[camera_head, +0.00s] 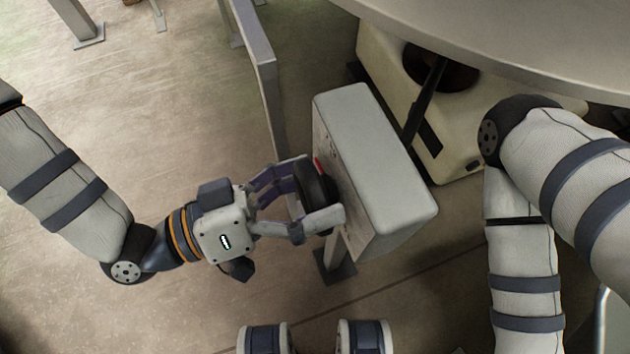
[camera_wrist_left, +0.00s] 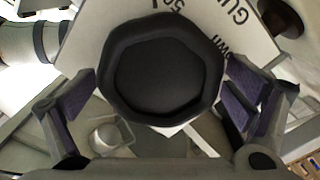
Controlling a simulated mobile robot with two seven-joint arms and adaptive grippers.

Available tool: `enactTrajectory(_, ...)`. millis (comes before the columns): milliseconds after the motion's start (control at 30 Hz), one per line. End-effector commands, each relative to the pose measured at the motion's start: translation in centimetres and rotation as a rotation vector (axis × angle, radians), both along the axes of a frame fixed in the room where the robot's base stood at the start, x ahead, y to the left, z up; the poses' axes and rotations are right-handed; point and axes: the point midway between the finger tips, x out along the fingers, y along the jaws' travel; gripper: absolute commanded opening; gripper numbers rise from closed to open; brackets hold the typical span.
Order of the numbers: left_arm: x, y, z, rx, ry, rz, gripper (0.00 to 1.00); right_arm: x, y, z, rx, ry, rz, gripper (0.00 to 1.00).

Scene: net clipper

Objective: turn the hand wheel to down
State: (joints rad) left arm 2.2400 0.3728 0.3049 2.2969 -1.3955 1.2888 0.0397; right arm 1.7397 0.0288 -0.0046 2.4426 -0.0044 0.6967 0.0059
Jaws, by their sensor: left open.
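The hand wheel (camera_head: 316,184) is a dark, rounded knob on the left face of a grey control box (camera_head: 372,160). In the left wrist view the wheel (camera_wrist_left: 165,70) is black with a many-sided rim. Part of the lettering on the box face (camera_wrist_left: 110,22) shows around it, and the wheel hides the rest. My left gripper (camera_head: 316,190) is open, with its fingers on either side of the wheel. In the wrist view a finger stands at the wheel's left and another at its right; I cannot tell whether they touch it. My right gripper is not seen.
The box stands on a post with a dark foot (camera_head: 335,268). A metal rail (camera_head: 262,75) rises behind the gripper. A cream machine housing (camera_head: 440,165) and a large round metal top (camera_head: 520,40) lie right of the box. Open floor (camera_head: 130,100) lies to the left.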

Motion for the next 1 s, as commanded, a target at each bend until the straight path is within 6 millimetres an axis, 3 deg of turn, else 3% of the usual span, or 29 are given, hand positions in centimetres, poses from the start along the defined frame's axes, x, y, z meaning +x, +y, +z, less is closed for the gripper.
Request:
enactTrajectory(33,-0.01,0.02,0.0,0.0,0.0,0.0,0.96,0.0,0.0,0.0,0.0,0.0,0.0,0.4)
enactTrajectory(200,-0.01,0.04,-0.01,0.0,0.0,0.0,0.58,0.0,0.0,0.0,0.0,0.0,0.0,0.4)
enactTrajectory(267,-0.01,0.04,-0.01,0.0,0.0,0.0,0.48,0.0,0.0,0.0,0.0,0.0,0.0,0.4)
enactTrajectory(433,0.0,0.05,0.02,-0.01,0.029,0.0,0.48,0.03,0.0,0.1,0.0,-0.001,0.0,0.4)
enactTrajectory(733,0.12,0.09,-0.18,-0.121,0.374,0.0,0.48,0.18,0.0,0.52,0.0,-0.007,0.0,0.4)
enactTrajectory(1000,0.11,0.09,-0.25,-0.13,0.404,-0.001,0.48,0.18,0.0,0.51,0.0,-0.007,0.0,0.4)
